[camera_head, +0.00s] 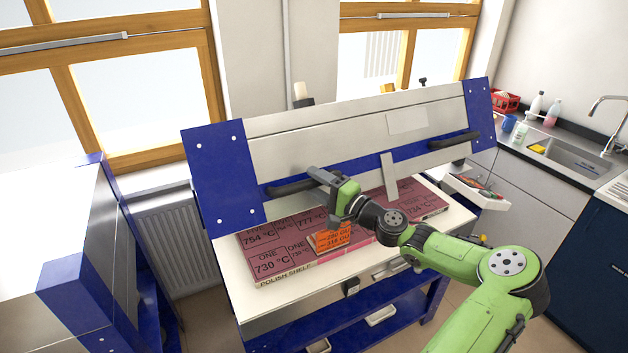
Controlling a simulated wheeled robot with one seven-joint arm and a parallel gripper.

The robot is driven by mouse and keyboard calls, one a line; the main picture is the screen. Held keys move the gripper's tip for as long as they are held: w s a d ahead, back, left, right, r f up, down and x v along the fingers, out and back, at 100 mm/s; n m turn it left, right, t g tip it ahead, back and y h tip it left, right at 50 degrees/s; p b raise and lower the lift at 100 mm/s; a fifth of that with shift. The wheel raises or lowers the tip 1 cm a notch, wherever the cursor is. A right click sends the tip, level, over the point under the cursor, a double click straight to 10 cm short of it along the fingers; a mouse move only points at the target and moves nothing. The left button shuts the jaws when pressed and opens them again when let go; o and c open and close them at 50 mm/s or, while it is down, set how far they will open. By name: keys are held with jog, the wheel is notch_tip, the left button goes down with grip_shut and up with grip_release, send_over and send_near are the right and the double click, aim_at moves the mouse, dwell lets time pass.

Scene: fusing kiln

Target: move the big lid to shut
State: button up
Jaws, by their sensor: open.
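The big lid (350,122) is a wide grey panel with blue end plates, tilted up above the kiln's pale bed (228,262). Two dark bar handles sit on its front blue strip: the left handle (285,187) and the right handle (455,141). My gripper (318,178) is open at the right end of the left handle. I cannot tell whether the fingers are around the bar or only beside it. My gripper hides part of that handle and of the lid's lower edge.
Pink printed boards (270,262) and an orange label (333,237) lie on the bed under the lid. Another blue-and-grey unit (85,265) stands at the left. A small tray of tools (478,188) and a sink counter (560,165) are at the right.

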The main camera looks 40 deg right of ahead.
jog(key=shift+w+a+r, duration=0.1)
jog(key=shift+w, duration=0.4)
grip_shut()
